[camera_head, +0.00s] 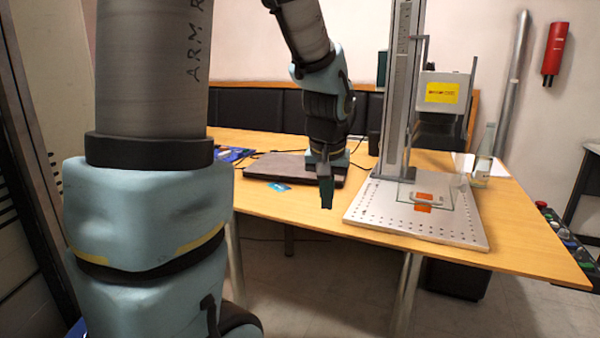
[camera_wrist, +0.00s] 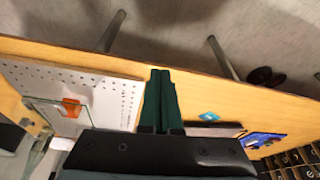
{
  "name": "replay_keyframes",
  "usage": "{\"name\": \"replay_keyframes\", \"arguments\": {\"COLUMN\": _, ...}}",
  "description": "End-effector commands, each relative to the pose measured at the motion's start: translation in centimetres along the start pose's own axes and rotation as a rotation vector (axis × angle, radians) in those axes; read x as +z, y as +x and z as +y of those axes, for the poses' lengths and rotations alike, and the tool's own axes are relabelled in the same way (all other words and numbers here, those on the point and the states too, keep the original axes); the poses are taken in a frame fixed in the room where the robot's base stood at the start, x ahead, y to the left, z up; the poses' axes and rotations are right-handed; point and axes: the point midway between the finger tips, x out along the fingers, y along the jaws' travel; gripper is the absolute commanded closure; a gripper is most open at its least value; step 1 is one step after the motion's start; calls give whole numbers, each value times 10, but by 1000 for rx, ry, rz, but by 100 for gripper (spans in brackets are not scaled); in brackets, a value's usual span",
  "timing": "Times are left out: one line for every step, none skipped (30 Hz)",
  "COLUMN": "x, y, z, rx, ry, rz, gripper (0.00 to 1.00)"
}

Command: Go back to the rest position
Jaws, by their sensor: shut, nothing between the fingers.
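My gripper (camera_head: 326,192) points down above the front part of the wooden table, left of the laser marker's base plate. Its dark green fingers are together with nothing between them, as the wrist view also shows (camera_wrist: 161,78). The laser marker (camera_head: 442,98), with a yellow label on its head, stands on a tall grey column. Its perforated base plate (camera_head: 370,212) carries a clear guard and an orange piece (camera_head: 423,203). The orange piece also shows in the wrist view (camera_wrist: 71,107).
A closed dark laptop (camera_head: 275,168) lies behind my gripper, with a small blue card (camera_head: 280,187) on the table beside it. A bottle (camera_head: 484,155) stands right of the marker. The table's (camera_head: 520,232) front right is clear. A red extinguisher-like cylinder (camera_head: 554,50) hangs on the wall.

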Motion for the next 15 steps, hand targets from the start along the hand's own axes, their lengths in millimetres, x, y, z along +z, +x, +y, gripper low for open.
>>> {"name": "replay_keyframes", "arguments": {"x": 18, "y": 8, "z": -22, "rx": -6, "ry": -31, "rz": -29, "gripper": 100}}
{"name": "replay_keyframes", "arguments": {"x": 27, "y": 11, "z": -31, "rx": -7, "ry": -43, "rz": -43, "gripper": 100}}
{"name": "replay_keyframes", "arguments": {"x": 38, "y": 15, "z": -42, "rx": -8, "ry": -57, "rz": -60, "gripper": 100}}
{"name": "replay_keyframes", "arguments": {"x": 47, "y": 17, "z": -49, "rx": -8, "ry": -67, "rz": -71, "gripper": 100}}
{"name": "replay_keyframes", "arguments": {"x": 54, "y": 20, "z": -55, "rx": -8, "ry": -76, "rz": -81, "gripper": 100}}
{"name": "replay_keyframes", "arguments": {"x": 64, "y": 22, "z": -63, "rx": -8, "ry": -88, "rz": -94, "gripper": 100}}
{"name": "replay_keyframes", "arguments": {"x": 72, "y": 24, "z": -68, "rx": -8, "ry": -98, "rz": -103, "gripper": 100}}
{"name": "replay_keyframes", "arguments": {"x": 79, "y": 26, "z": -74, "rx": -8, "ry": -107, "rz": -113, "gripper": 100}}
{"name": "replay_keyframes", "arguments": {"x": 88, "y": 28, "z": -80, "rx": -8, "ry": -119, "rz": -124, "gripper": 100}}
{"name": "replay_keyframes", "arguments": {"x": 95, "y": 29, "z": -83, "rx": -7, "ry": -126, "rz": -132, "gripper": 100}}
{"name": "replay_keyframes", "arguments": {"x": 102, "y": 30, "z": -87, "rx": -6, "ry": -136, "rz": -139, "gripper": 100}}
{"name": "replay_keyframes", "arguments": {"x": 110, "y": 31, "z": -92, "rx": -6, "ry": -146, "rz": -148, "gripper": 100}}
{"name": "replay_keyframes", "arguments": {"x": 117, "y": 32, "z": -96, "rx": -5, "ry": -155, "rz": -155, "gripper": 100}}
{"name": "replay_keyframes", "arguments": {"x": 124, "y": 33, "z": -99, "rx": -4, "ry": -163, "rz": -163, "gripper": 100}}
{"name": "replay_keyframes", "arguments": {"x": 132, "y": 34, "z": -103, "rx": -3, "ry": -175, "rz": -172, "gripper": 100}}
